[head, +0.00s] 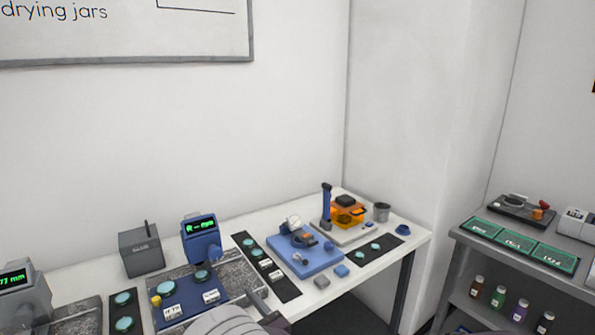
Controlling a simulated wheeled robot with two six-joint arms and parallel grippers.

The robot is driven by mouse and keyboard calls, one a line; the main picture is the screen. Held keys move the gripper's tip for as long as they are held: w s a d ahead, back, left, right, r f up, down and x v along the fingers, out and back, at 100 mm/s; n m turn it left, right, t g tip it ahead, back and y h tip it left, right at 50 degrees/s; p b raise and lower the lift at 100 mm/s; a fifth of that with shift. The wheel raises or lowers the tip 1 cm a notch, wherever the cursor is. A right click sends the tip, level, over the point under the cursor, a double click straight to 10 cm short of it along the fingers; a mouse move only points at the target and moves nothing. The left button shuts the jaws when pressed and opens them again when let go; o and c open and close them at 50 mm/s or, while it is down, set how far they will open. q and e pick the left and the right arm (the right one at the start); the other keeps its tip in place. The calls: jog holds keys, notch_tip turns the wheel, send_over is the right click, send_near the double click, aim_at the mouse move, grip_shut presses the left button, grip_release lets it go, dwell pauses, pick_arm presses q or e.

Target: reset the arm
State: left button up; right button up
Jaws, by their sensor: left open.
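My left gripper (257,300) shows only in part at the bottom edge, a grey finger over the front of the white bench. It is open, and I see nothing held in it. It is in front of the blue gauge stand (203,240) with a green display and the dark strip of teal discs. Most of the hand is cut off by the frame. My right gripper is not in view.
A blue fixture plate (307,262), an orange device (348,213) and a grey cup (381,212) stand on the white bench (283,229). A grey box (141,250) stands behind. A grey side bench (462,236) with teal trays and bottles is at right.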

pick_arm(q)
jog(key=s+a+r+n+g+y, duration=0.1)
jog(key=a+n+g+y, duration=0.15)
jog(key=a, duration=0.45)
jog(key=s+a+r+n+g+y, duration=0.1)
jog(key=s+a+r+n+g, duration=0.15)
jog(key=a, duration=0.45)
jog(key=s+a+f+n+g+h+p, duration=0.1)
jog(key=s+a+f+n+g, duration=0.25)
jog(key=s+n+g, duration=0.2)
jog(key=s+a+f+n+g+h+p, duration=0.1)
jog(key=s+a+f+n+g+h, duration=0.2)
jog(key=s, duration=0.4)
jog(key=s+d+f+n+g+h, duration=0.3)
jog(key=s+d+f+n+h, duration=0.4)
jog(key=f+n, duration=0.15)
jog(key=w+d+f+n+t+h, duration=0.1)
jog(key=w+d+n+t+h, duration=0.2)
jog(key=w+d+n, duration=0.3)
jog(key=shift+w+d+f+n+h, duration=0.15)
jog(key=shift+d+f+n+h, duration=0.25)
jog(key=shift+d, duration=0.75)
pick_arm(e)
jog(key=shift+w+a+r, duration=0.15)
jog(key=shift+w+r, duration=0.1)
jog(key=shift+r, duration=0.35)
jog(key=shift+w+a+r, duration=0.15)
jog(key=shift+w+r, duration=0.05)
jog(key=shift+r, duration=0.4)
